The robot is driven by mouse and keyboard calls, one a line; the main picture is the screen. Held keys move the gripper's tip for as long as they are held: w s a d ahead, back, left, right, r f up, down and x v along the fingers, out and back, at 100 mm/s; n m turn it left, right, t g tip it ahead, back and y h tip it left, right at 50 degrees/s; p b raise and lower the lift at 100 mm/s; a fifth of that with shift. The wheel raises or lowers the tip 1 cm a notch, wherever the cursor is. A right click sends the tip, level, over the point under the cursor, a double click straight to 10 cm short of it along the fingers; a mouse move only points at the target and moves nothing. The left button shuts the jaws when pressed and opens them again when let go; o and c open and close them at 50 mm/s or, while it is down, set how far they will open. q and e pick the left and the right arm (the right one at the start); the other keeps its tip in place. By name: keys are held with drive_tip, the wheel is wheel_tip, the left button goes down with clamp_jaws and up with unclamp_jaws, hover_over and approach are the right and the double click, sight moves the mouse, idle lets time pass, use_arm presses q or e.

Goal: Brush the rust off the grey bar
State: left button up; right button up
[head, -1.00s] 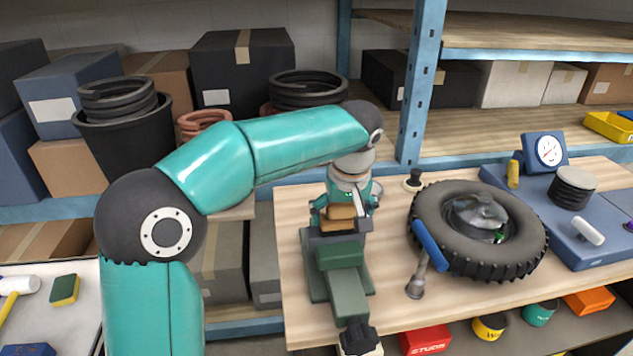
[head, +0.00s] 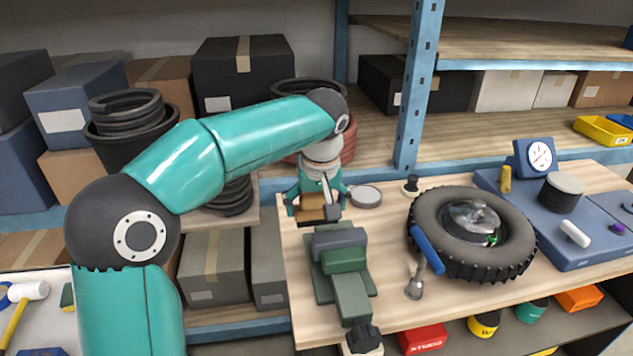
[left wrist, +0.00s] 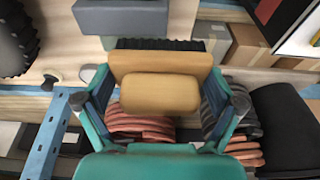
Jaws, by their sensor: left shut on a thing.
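My left gripper (head: 318,205) is shut on a wooden brush (head: 309,212) behind the green vise (head: 349,297). In the left wrist view the brush (left wrist: 160,92) is a tan block with dark bristles along its far side, between the two fingers. A grey block (head: 338,239) lies across the top of the vise; I cannot tell whether it is the grey bar or a vise jaw. A grey block also shows at the top of the left wrist view (left wrist: 125,16), apart from the brush. No rust can be made out. My right gripper is not in view.
A tyre (head: 473,235) lies right of the vise, with a blue-handled tool (head: 427,250) against it. A round mirror-like disc (head: 366,196) is beside my gripper. A blue shelf post (head: 417,90) stands behind.

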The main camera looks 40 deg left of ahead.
use_arm(q)
drive_tip(key=shift+r+p, duration=1.2)
drive_tip(key=shift+r, duration=0.55)
drive_tip(key=shift+w, duration=0.1)
